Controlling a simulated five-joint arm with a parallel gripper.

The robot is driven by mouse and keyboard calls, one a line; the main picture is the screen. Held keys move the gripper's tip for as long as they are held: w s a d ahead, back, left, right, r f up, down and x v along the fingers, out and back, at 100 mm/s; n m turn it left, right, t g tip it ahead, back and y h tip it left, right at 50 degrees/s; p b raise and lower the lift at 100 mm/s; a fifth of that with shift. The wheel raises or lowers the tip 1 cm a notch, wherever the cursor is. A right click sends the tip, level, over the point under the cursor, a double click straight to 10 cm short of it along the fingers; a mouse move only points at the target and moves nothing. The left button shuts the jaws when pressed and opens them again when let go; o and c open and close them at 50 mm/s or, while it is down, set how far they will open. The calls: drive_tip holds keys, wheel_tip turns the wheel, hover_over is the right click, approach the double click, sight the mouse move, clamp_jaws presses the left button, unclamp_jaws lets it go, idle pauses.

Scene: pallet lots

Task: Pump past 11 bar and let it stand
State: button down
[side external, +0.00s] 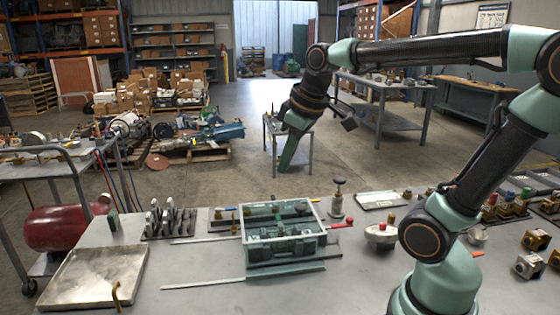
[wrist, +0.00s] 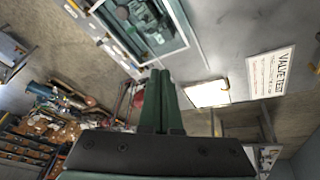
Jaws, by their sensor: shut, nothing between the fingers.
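My gripper (side external: 287,165) hangs in the air with its green fingers pointing down, beyond the far edge of the bench in the side view. In the wrist view the fingers of my gripper (wrist: 161,72) lie together with nothing between them. A clear-walled box (side external: 286,262) with green fittings inside stands on the grey bench; part of it shows in the wrist view (wrist: 186,32). A red-ended lever (side external: 343,225) sticks out at its right side. A round-topped device with a red part (side external: 381,234) stands farther right. I cannot identify a pump or read any gauge.
A shallow metal tray (side external: 62,280) lies at the bench's front left. A rack of upright parts (side external: 168,222) stands left of the box. A dark-topped post (side external: 338,198) rises behind it. Brass fittings (side external: 528,265) crowd the right. A "VALVE TEST" sign (wrist: 270,72) shows in the wrist view.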

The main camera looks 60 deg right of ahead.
drive_tip(key=w+d+r+n+g, duration=0.1)
drive_tip(key=w+d+r+n, duration=0.15)
drive_tip(key=d, duration=0.55)
drive_tip(key=n+g, duration=0.3)
drive_tip(key=n, duration=0.2)
hover_over(340, 179)
wheel_tip(340, 179, down, 4)
drive_tip(key=shift+d+r+y, duration=0.1)
drive_tip(key=shift+r+y, duration=0.1)
drive_tip(key=shift+y, duration=0.1)
wheel_tip(340, 179, down, 14)
drive_tip(key=shift+f, duration=0.1)
drive_tip(key=shift+f, duration=1.85)
